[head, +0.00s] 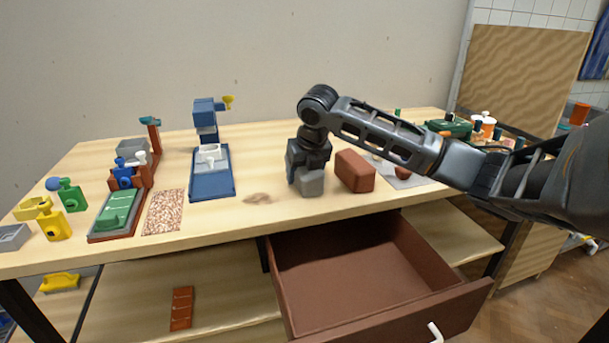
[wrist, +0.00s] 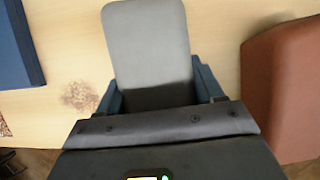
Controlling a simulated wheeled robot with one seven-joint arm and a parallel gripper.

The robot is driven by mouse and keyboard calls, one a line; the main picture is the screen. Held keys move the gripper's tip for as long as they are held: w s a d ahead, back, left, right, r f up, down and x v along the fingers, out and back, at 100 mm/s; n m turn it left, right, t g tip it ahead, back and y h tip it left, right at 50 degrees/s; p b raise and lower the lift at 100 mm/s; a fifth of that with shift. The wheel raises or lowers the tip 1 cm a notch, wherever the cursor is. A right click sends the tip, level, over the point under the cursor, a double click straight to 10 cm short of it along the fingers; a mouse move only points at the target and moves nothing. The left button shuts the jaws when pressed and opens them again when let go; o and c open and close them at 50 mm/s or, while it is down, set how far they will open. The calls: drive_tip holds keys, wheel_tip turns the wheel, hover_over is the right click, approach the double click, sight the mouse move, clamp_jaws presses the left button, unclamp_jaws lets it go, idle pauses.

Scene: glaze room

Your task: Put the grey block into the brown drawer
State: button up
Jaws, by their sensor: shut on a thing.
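The grey block (head: 311,183) is at the front part of the table top, between the jaws of my gripper (head: 304,178). In the wrist view the grey block (wrist: 148,45) extends out from between the two blue-grey fingers (wrist: 160,90). My gripper points down and is shut on it. Whether the block touches the table is hard to tell. The brown drawer (head: 368,262) is pulled open below the table's front edge, and its visible floor is empty. Its front panel with a white handle (head: 435,332) faces the lower right.
A red-brown block (head: 355,170) stands just right of my gripper; it also shows in the wrist view (wrist: 285,90). A blue stand (head: 212,175) is to the left. A speckled mat (head: 163,212) and several coloured items lie farther left. A green box (head: 448,128) is at the back right.

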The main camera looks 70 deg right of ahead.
clamp_jaws()
drive_tip(key=shift+r, duration=0.1)
idle(0.4)
